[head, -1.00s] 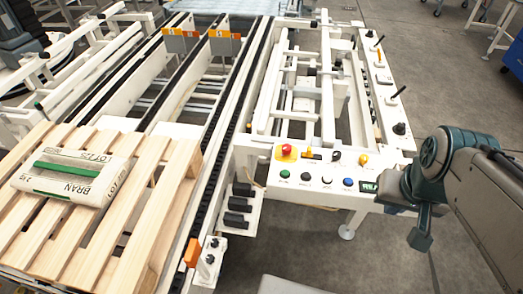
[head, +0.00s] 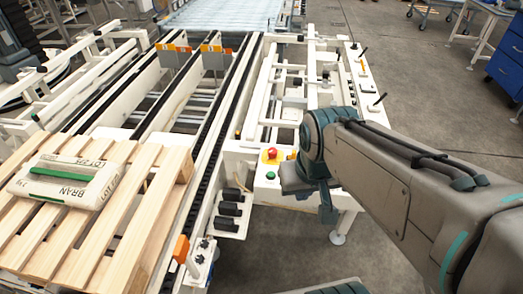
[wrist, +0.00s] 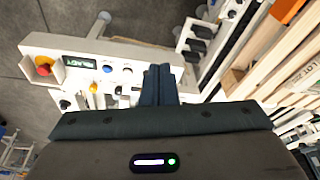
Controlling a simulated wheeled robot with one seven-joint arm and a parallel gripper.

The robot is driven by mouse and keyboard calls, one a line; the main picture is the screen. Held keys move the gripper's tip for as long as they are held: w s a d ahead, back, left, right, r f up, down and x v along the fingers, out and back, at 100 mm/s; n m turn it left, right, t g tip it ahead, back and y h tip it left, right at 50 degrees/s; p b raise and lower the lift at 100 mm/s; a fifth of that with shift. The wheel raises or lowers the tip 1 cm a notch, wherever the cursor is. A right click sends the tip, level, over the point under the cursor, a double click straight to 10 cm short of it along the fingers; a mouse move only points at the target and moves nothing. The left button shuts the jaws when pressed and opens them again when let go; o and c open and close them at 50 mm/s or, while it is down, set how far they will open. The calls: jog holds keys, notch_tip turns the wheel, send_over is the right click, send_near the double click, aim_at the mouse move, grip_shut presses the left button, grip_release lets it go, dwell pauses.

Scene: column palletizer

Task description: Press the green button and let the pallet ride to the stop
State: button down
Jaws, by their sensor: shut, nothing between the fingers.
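The green button (head: 270,175) shows at the left of the control panel in the head view, under a red mushroom button (head: 271,155). My gripper (head: 327,212) is over the panel's right part in the head view, apart from the green button, and hides the other front buttons. In the wrist view the shut, empty fingers (wrist: 158,72) point across the panel beside the white button (wrist: 127,70) and blue button (wrist: 107,69); the green button is hidden there. The wooden pallet (head: 150,205) sits on the conveyor at lower left, carrying a bag marked BRAN (head: 70,180).
Conveyor rails (head: 215,115) run from the pallet to the back. An orange block (head: 181,248) stands near the front. Levers and white framing rise behind the panel. Open floor (head: 430,75) lies at right.

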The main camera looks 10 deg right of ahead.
jog(key=w+d+f+m+t+h+p, duration=0.1)
jog(key=w+d+m+p, duration=0.1)
jog(key=w+m, duration=0.5)
jog(key=m+t+y+p, duration=0.4)
jog(key=m+y+p, duration=0.15)
jog(key=m, duration=0.95)
send_over(273, 176)
notch_tip(273, 176, down, 13)
jog(key=shift+r+h+p, duration=0.15)
jog(key=shift+h+p, duration=0.15)
jog(key=shift+h, duration=0.05)
notch_tip(273, 176, down, 8)
jog(key=b, duration=0.7)
jog(key=shift+r+b, duration=0.25)
jog(key=shift+b, duration=0.05)
jog(key=shift+f+b, duration=0.35)
jog(key=shift+f, duration=0.35)
